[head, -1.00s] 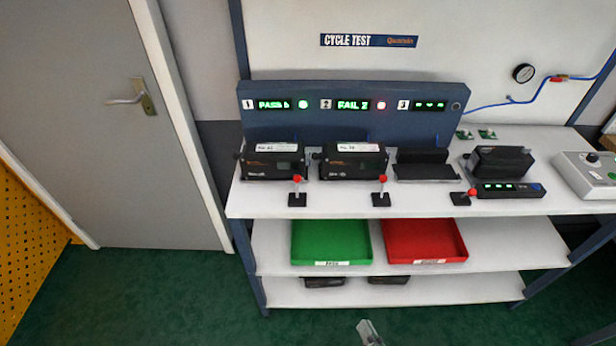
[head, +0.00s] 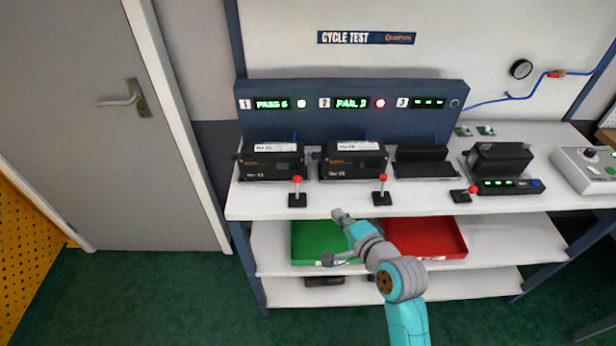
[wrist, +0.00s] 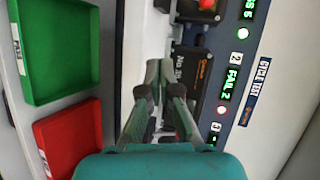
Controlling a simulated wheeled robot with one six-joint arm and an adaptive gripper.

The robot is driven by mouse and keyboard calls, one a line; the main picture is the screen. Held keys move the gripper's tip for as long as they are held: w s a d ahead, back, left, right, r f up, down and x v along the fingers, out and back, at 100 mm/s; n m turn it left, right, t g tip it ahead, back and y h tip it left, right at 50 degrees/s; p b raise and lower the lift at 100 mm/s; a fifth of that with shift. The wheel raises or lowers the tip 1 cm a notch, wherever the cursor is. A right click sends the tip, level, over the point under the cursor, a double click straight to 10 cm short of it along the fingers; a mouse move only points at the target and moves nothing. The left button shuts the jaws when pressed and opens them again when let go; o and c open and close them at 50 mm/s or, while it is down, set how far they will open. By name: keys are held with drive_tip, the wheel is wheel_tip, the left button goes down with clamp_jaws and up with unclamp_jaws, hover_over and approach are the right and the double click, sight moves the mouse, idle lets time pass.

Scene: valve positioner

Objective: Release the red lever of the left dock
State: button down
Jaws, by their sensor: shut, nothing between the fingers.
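The red lever of the left dock (head: 297,190) stands upright on a small black base, in front of the left dock's black positioner (head: 271,163). A red knob at the top of the wrist view (wrist: 207,4) looks like the same lever. My gripper (head: 340,213) is shut and empty. In the head view it appears below and right of that lever, over the shelf's front edge and the green tray. In the wrist view its closed fingers (wrist: 159,68) point up the picture and partly cover the second positioner (wrist: 190,75). It appears apart from the left lever.
The second dock's red lever (head: 381,190) stands to the right, also upright. The third lever (head: 466,194) leans right beside an empty dock. Display 1 (head: 270,104) reads PASS and display 2 (head: 351,103) reads FAIL. Green (head: 304,238) and red (head: 445,236) trays lie below.

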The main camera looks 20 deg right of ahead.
sight(297, 187)
drive_tip(key=shift+m+y, duration=0.4)
drive_tip(key=shift+m, duration=0.4)
drive_tip(key=w+r, duration=0.2)
drive_tip(key=w+d+r, duration=0.1)
drive_tip(key=w+r, duration=0.1)
drive_tip(key=w, duration=0.1)
drive_tip(key=shift+d+r, duration=0.15)
drive_tip(key=shift+r, duration=0.2)
drive_tip(key=x, duration=0.9)
drive_tip(key=shift+w+f, duration=0.1)
drive_tip(key=shift+w, duration=0.1)
drive_tip(key=shift+w+a+f, duration=0.1)
drive_tip(key=shift+w+a, duration=0.1)
drive_tip(key=shift+a, duration=0.15)
drive_tip(key=shift+s+a+r, duration=0.25)
drive_tip(key=shift+s+a, duration=0.15)
drive_tip(key=shift+a, duration=0.35)
drive_tip(key=shift+s+a+r, duration=0.25)
drive_tip(key=shift+s+a, duration=0.15)
drive_tip(key=shift+a, duration=0.35)
drive_tip(key=shift+s, duration=0.15)
drive_tip(key=shift+t, duration=0.3)
